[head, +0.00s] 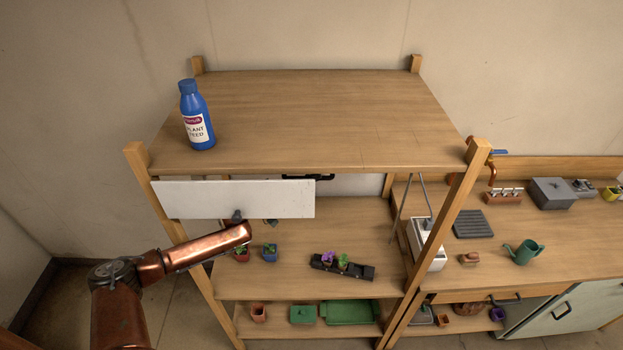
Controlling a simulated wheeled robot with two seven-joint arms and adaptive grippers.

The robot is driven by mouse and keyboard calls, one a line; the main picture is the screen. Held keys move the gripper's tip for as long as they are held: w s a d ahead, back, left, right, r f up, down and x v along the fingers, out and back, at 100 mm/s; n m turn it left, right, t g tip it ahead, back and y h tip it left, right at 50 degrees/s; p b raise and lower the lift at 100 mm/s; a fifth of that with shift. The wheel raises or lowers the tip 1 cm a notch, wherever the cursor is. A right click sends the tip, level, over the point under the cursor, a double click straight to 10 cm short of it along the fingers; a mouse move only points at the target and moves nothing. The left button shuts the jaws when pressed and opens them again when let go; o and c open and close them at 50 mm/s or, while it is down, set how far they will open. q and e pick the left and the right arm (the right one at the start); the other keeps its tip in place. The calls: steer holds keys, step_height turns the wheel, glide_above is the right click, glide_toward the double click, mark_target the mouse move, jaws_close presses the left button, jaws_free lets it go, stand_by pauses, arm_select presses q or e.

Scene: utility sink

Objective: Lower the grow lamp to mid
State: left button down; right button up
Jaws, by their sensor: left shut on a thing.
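The grow lamp (270,199), a long flat white panel, hangs level under the front of the shelf unit's top board, on the left side. My left gripper (237,216) is at the panel's lower front edge, left of the panel's middle, and is shut on the lamp. The fingers are small and dark, so their exact grip is hard to see. A dark bracket or handle (318,177) shows partly behind the panel's upper right edge. My right gripper is not in view.
A blue plant feed bottle (197,117) stands on the top board (310,115). Below the lamp, potted plants (269,252) and a black planter (342,268) stand on the middle shelf. Wooden posts (178,235) flank the unit. A bench with a green watering can (523,252) is right.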

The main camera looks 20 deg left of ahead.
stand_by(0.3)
arm_select(q)
step_height(320, 180, down, 10)
steer(key=b, duration=0.5)
steer(key=c, duration=2)
jaws_free()
steer(key=shift+o, duration=0.2)
steer(key=v, duration=0.7)
steer(key=shift+a, duration=0.25)
steer(key=shift+s, duration=0.15)
